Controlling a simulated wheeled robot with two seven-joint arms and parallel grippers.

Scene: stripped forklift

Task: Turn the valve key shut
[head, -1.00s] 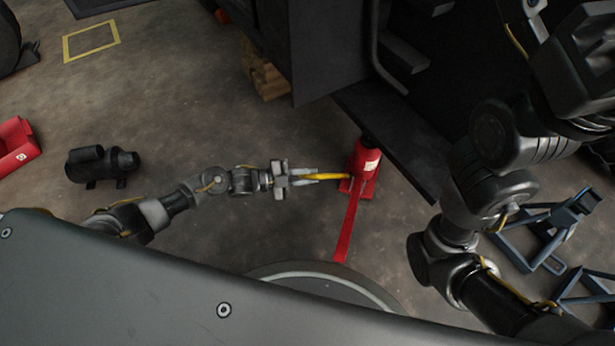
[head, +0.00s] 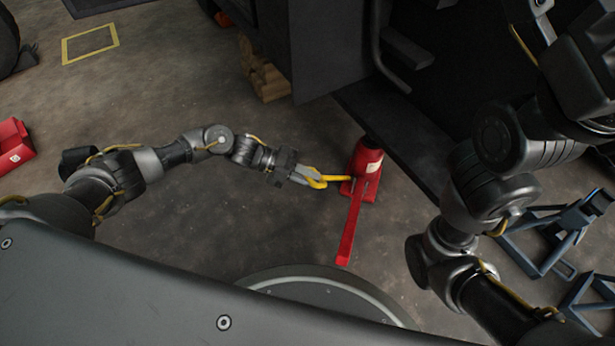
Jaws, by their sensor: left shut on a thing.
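The valve key (head: 331,178) is a yellow bar at the left side of the red bottle jack (head: 366,166) in the head view. Its right end meets the jack low on its body. My left gripper (head: 311,178) is shut on the left part of the key, and its fingers hide some of it. The jack stands upright on the floor, with a long red handle (head: 351,226) reaching from it toward me. My right arm is at the right of the view, but its gripper is not seen.
The dark forklift body (head: 325,50) rises behind the jack, with its lower plate (head: 395,140) close to it. Wooden blocks (head: 263,72) lie at the back. Blue stands (head: 550,235) are at the right, a red bin (head: 12,146) at the left.

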